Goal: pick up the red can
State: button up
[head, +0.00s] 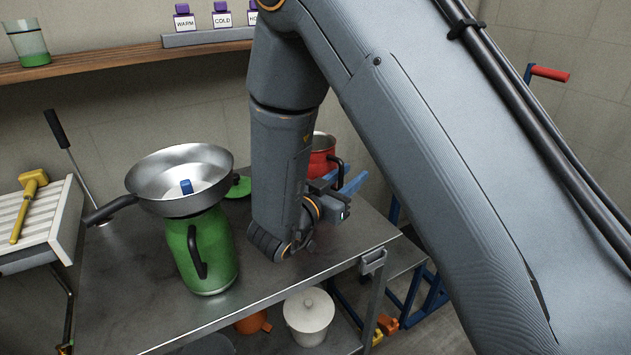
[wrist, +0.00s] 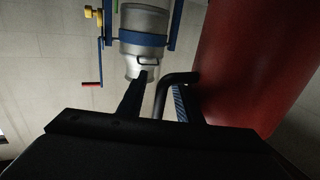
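The red can (head: 322,160) stands on the metal table behind my arm, which hides its left side. Its black handle (head: 338,168) faces right, toward my gripper (head: 352,181). In the wrist view the red can (wrist: 258,65) fills the right side, cut off by the frame. My gripper (wrist: 160,88) is open there, its two fingers apart. The black handle (wrist: 172,80) shows between the fingers, closer to the right one. I cannot tell whether it touches that finger.
A green can (head: 205,255) with a steel pan (head: 180,175) on top stands left of my arm. A bare strip of the metal table (head: 125,300) lies at front left. A white pot (head: 308,318) sits on the lower shelf. A metal churn (wrist: 145,38) shows beyond my fingers.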

jog(key=shift+c, duration=0.5)
grip_shut()
dwell(0.8)
